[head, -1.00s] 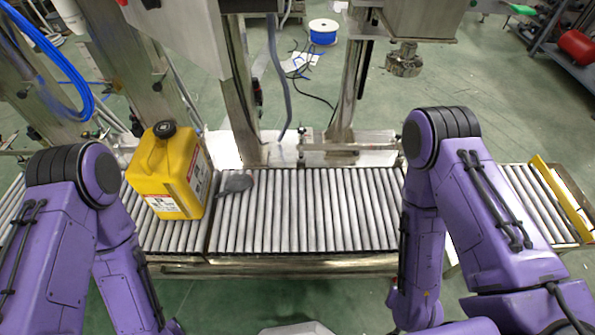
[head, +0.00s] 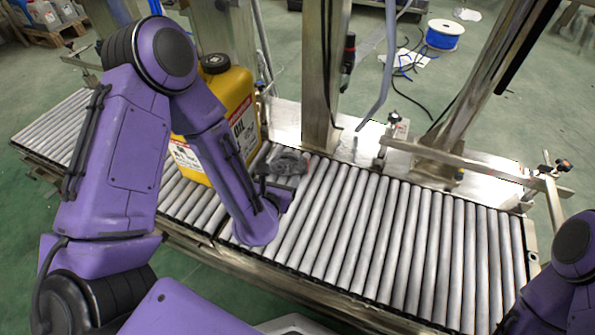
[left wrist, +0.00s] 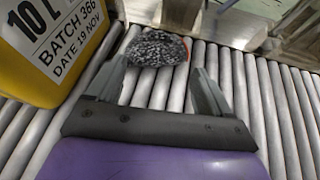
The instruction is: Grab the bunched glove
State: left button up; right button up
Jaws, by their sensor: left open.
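The bunched glove (head: 290,164) is a dark grey crumpled lump on the conveyor rollers, just right of the yellow oil jug. In the left wrist view the glove (left wrist: 156,48) looks speckled grey with a thin orange edge. My left gripper (head: 277,182) is open and low over the rollers, on the near side of the glove. In the left wrist view its two fingers (left wrist: 163,78) point toward the glove, which lies ahead of the gap between them. My right gripper is not in view; only part of my right arm shows at the lower right.
The yellow oil jug (head: 238,115) stands upright on the roller conveyor (head: 400,240), close to the left of the glove and my left arm. A metal post (head: 322,75) and side rail rise behind the conveyor. The rollers to the right are clear.

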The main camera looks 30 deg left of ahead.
aim_at(289, 156)
pick_arm(q)
jog(key=w, duration=0.1)
jog(key=w+n, duration=0.1)
jog(key=shift+w+a+f, duration=0.3)
jog(key=shift+a, duration=0.1)
jog(key=b+x, duration=0.2)
jog(key=x, duration=0.6)
jog(key=shift+w, duration=0.1)
jog(key=shift+a+r, duration=0.1)
jog(key=shift+r, duration=0.05)
jog(key=c, duration=1.1)
